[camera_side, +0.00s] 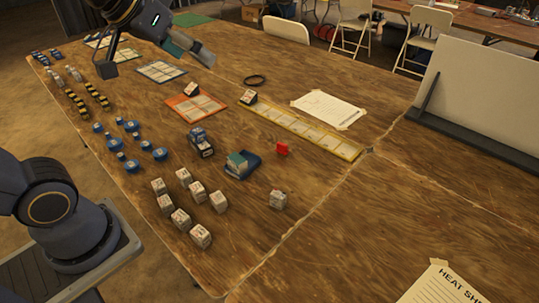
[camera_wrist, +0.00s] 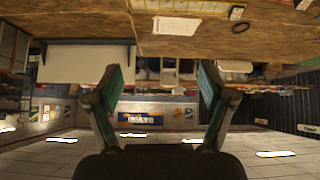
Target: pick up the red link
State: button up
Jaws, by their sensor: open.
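The red link (camera_side: 282,148) is a small bright red piece lying on the wooden table, right of a small blue tray in the side view. I cannot make it out in the wrist view. My gripper (camera_side: 155,62) is above the far left part of the table, well away from the red link. Its two fingers with teal pads are spread apart, and the wrist view shows the open gripper (camera_wrist: 162,88) with nothing between the pads. The wrist view is upside down, with the table along the top and the room beyond.
Left of the red link is the blue tray (camera_side: 250,167) with a green-topped block. A yellow strip (camera_side: 300,128) lies behind it. White dice-like blocks (camera_side: 200,236), blue pieces (camera_side: 160,154), an orange mat (camera_side: 184,113) and a black ring (camera_side: 255,80) are spread around. The right table area is mostly clear.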

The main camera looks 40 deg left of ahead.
jog(key=w+a, duration=0.1)
jog(key=w, duration=0.9)
jog(key=n+g, duration=0.2)
send_over(282, 144)
jog(key=s+d, duration=0.2)
jog(key=s, duration=0.4)
notch_tip(282, 144, down, 17)
jog(key=shift+g+y, duration=0.5)
jog(key=shift+g, duration=0.4)
jog(key=s+x, duration=0.1)
jog(key=x, duration=0.6)
jog(key=s+f+x, duration=0.1)
jog(key=s+x, duration=0.1)
jog(key=x, duration=0.6)
jog(key=s+f+x, duration=0.1)
jog(key=x, duration=0.7)
jog(key=shift+s+d, duration=0.1)
jog(key=shift+s, duration=0.25)
jog(key=shift+d+x, duration=0.1)
jog(key=shift+x, duration=1.25)
jog(key=shift+d+x, duration=0.15)
jog(key=shift+x, duration=1.2)
jog(key=shift+w+a, duration=0.15)
jog(key=shift+c, duration=0.2)
jog(key=c, duration=1.2)
